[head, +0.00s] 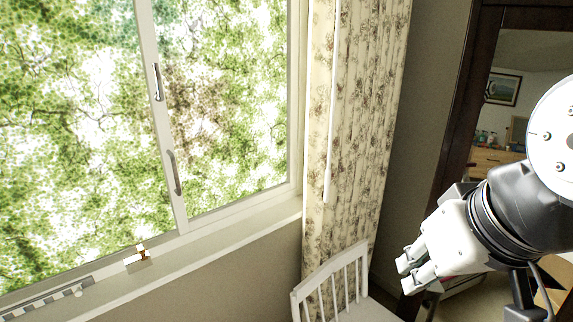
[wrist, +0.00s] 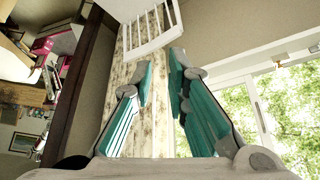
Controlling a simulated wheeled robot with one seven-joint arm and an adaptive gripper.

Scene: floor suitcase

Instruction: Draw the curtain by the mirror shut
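The curtain (head: 365,110), cream with a brown floral print, hangs bunched at the window's right side in the head view. A thin white wand (head: 331,110) hangs in front of it. In the wrist view the curtain (wrist: 118,105) shows behind and between my fingers. The mirror (head: 465,110) has a dark wood frame and stands right of the curtain. My gripper (head: 407,273) is right of the curtain's lower part, in front of the mirror. In the wrist view its fingertips (wrist: 161,68) are apart with nothing between them; I see no contact with the curtain.
A white slatted chair (head: 330,284) stands below the curtain, and it also shows in the wrist view (wrist: 152,36). The window (head: 225,110) fills the left, with a sill (head: 230,236) holding a small item (head: 137,257). Bare wall separates curtain and mirror.

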